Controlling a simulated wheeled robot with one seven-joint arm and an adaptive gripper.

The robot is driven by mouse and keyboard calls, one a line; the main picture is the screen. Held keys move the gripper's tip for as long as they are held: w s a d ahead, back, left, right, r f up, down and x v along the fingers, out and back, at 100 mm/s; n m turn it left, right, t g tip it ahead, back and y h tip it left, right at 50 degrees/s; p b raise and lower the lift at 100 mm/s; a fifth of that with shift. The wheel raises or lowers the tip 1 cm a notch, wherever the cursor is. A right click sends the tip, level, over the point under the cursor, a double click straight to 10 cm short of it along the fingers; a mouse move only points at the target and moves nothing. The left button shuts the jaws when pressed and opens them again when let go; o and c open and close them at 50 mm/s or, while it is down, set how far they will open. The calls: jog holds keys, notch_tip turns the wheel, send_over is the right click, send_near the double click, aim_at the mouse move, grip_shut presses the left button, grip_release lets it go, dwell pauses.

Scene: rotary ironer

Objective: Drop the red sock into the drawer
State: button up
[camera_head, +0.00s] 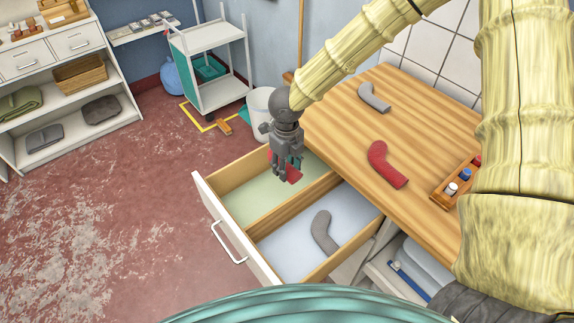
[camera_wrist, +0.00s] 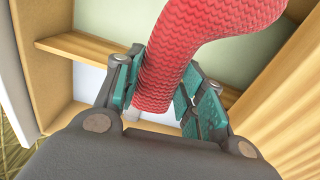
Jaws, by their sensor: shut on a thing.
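My gripper (camera_head: 281,174) is shut on a red sock (camera_wrist: 190,50), held over the far, green-lined compartment of the open drawer (camera_head: 217,204). In the wrist view the sock rises between the two teal-padded fingers (camera_wrist: 160,100). In the head view only a small red part of it shows beside the fingers. A wooden divider (camera_head: 288,208) separates the green compartment from the near, pale blue one. The green compartment looks empty where I can see it. A grey sock (camera_head: 325,232) lies in the blue compartment. A second red sock (camera_head: 386,164) lies on the wooden worktop.
A grey sock (camera_head: 373,98) and a wooden tray (camera_head: 440,193) of small bottles are on the worktop (camera_head: 340,120), right of the drawer. A white bin (camera_head: 260,103) and a trolley (camera_head: 214,40) stand behind. The red floor left of the drawer is clear.

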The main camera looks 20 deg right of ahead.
jog(key=shift+f, duration=0.45)
jog(key=o, duration=0.9)
jog(key=shift+r, duration=0.1)
notch_tip(320, 180, up, 12)
jog(key=shift+f, duration=0.1)
jog(key=shift+d, duration=0.1)
